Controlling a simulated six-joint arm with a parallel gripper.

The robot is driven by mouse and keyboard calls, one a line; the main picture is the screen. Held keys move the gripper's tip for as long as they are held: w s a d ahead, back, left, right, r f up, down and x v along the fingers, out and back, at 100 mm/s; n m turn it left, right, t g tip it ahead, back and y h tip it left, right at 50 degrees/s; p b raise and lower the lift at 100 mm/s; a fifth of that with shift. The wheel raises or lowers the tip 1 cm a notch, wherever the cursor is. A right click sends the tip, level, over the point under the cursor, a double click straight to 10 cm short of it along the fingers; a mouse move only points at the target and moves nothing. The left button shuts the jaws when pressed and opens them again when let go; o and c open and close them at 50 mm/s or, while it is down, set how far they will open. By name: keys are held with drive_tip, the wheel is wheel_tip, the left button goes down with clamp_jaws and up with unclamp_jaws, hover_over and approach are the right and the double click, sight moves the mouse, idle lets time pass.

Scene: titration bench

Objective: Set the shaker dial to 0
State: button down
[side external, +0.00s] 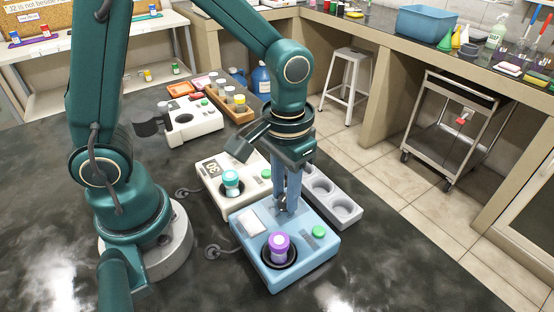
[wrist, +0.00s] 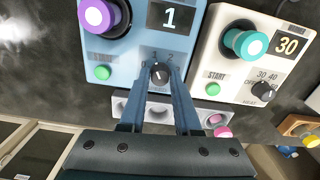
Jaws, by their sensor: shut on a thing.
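The shaker is a light blue box (side external: 302,262) at the front of the black bench; its top also fills the upper middle of the wrist view (wrist: 140,55). Its black dial (wrist: 159,73) has a pale pointer line and printed numbers, of which 1 and 2 show. The shaker's display (wrist: 171,17) reads 1. My gripper (side external: 285,207) points down over the shaker's far edge. In the wrist view its two blue fingers (wrist: 160,78) are shut on the dial, one on each side. The fingers hide part of the dial's markings. In the side view they hide the dial.
A purple-capped vial (side external: 278,244) stands in the shaker near a green button (side external: 319,231). Beside it, a white heater (wrist: 222,65) shows 30 and holds a teal-capped vial (wrist: 248,42). A grey holder with round wells (side external: 339,203) lies close behind the shaker. The front bench is clear.

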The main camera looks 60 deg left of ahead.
sight(285, 197)
drive_tip(key=n, duration=0.9)
drive_tip(key=shift+c, duration=0.4)
unclamp_jaws()
drive_tip(key=shift+r, duration=3.5)
